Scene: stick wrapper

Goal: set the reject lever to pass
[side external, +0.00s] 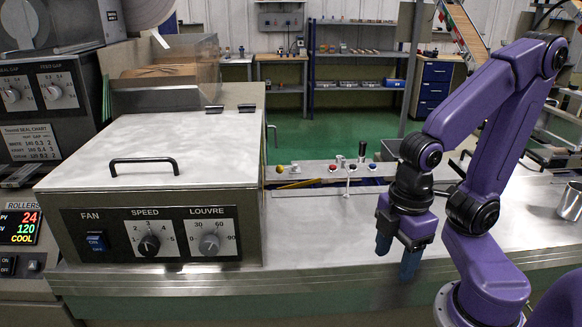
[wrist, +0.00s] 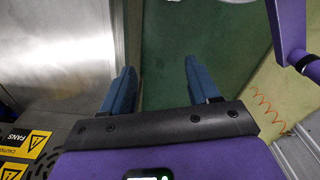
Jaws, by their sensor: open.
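My gripper (side external: 397,254) hangs in front of the counter's front edge, fingers pointing down. In the wrist view its two blue fingers (wrist: 160,70) stand apart with nothing between them. A low control strip (side external: 312,171) with coloured buttons lies at the back of the counter, left of and behind my gripper. A black-topped upright handle (side external: 362,150) stands at this strip, and a thin pale stalk (side external: 348,180) rises in front of it. No label is readable there, so I cannot tell which is the reject lever or how it is set. The gripper is apart from both.
A steel box with a black handle (side external: 143,161) and a panel of FAN, SPEED and LOUVRE controls (side external: 150,235) stands at the left. A metal cup (side external: 570,202) is at the far right. The counter (side external: 315,230) between the box and my gripper is bare.

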